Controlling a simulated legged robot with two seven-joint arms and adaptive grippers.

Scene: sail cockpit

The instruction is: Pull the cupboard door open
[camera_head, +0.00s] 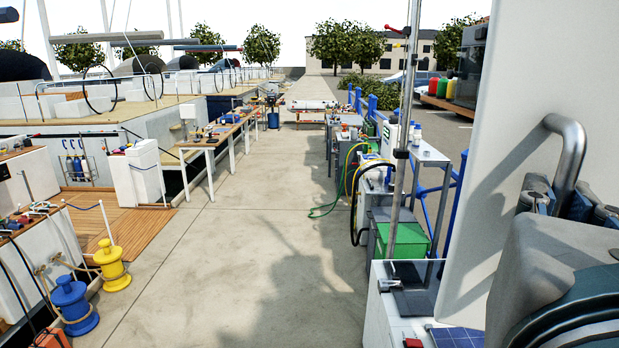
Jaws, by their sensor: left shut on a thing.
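The white cupboard door (545,60) fills the right side of the head view, very close to me. Its left edge slants down past the quay behind it. A grey bar handle (569,150) stands out from the door, its upper end bent into the panel. My left gripper (563,203) is shut on the handle's lower part, with one finger on each side. My dark arm hides the handle's lower end and the door's lower right. The cupboard's inside does not show, and I cannot tell how far the door stands open. My right gripper is out of view.
A white cabinet top (380,305) and a metal post (403,150) stand just left of the door. A green box (404,241) and a hose (334,205) lie beyond. The concrete walkway (250,260) is clear. Yellow (112,266) and blue (74,306) bollards stand left.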

